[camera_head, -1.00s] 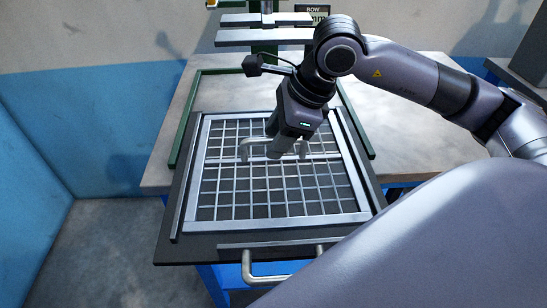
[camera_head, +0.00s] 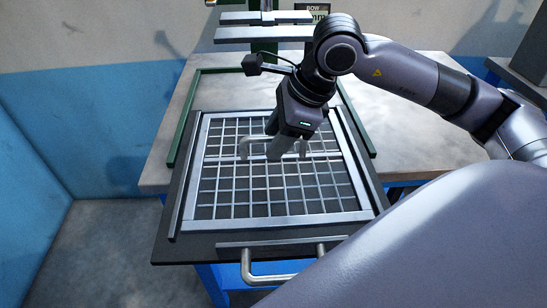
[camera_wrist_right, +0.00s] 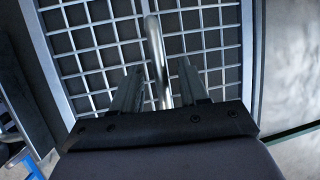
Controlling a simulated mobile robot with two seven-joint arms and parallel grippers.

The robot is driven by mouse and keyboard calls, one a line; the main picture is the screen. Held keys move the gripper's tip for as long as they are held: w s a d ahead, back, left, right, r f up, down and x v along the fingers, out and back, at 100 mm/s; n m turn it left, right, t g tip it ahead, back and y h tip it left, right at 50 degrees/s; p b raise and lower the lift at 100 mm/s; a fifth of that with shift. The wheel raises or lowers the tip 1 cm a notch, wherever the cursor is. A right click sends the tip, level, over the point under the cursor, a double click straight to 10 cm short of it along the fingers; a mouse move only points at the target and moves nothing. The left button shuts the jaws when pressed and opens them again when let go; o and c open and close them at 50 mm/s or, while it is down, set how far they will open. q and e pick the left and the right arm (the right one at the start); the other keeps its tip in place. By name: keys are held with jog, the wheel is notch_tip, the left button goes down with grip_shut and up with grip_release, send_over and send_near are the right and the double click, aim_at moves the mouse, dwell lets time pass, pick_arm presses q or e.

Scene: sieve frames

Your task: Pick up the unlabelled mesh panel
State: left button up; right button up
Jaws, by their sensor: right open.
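The mesh panel (camera_head: 279,212) is a silver-framed grid with no label that I can see. It lies flat on a dark tray (camera_head: 190,246) with raised side rails. A silver bar handle (camera_head: 243,147) crosses the panel's middle. My right gripper (camera_head: 287,148) is over this handle. In the right wrist view the open fingers (camera_wrist_right: 160,88) stand on either side of the handle (camera_wrist_right: 157,50), with gaps visible. The fingers partly hide the handle in the head view. My left gripper is not in view.
The tray has its own front handle (camera_head: 285,279) and sticks out past the edge of a grey table (camera_head: 420,130). Green rails (camera_head: 185,120) flank the tray. A green post with grey bars (camera_head: 265,35) stands behind. Blue-and-white walls are at the left.

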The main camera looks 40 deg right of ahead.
grip_shut()
dwell(1.4)
